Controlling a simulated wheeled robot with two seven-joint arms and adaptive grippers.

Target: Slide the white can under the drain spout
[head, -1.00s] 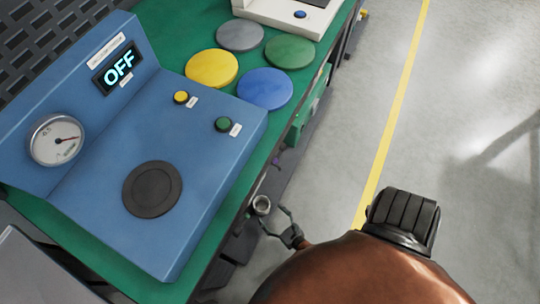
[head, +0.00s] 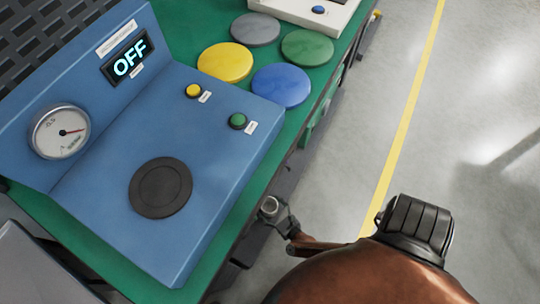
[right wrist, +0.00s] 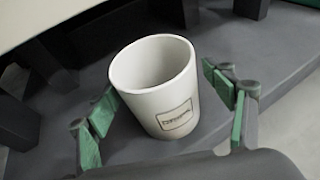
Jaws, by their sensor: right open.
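The white can (right wrist: 160,90) stands upright and open-topped on a dark grey surface in the right wrist view, with a label on its side. My right gripper (right wrist: 167,98) is open, its green-padded fingers on either side of the can. I cannot make out the drain spout for certain in either view. My left gripper is not in view.
The blue test unit (head: 205,165) with a gauge, an OFF display and buttons stands on the green bench top (head: 285,140). Several coloured discs lie behind it. The bench edge overhangs the can's area. Dark blocks stand around the can. Open floor (head: 470,110) lies to the right.

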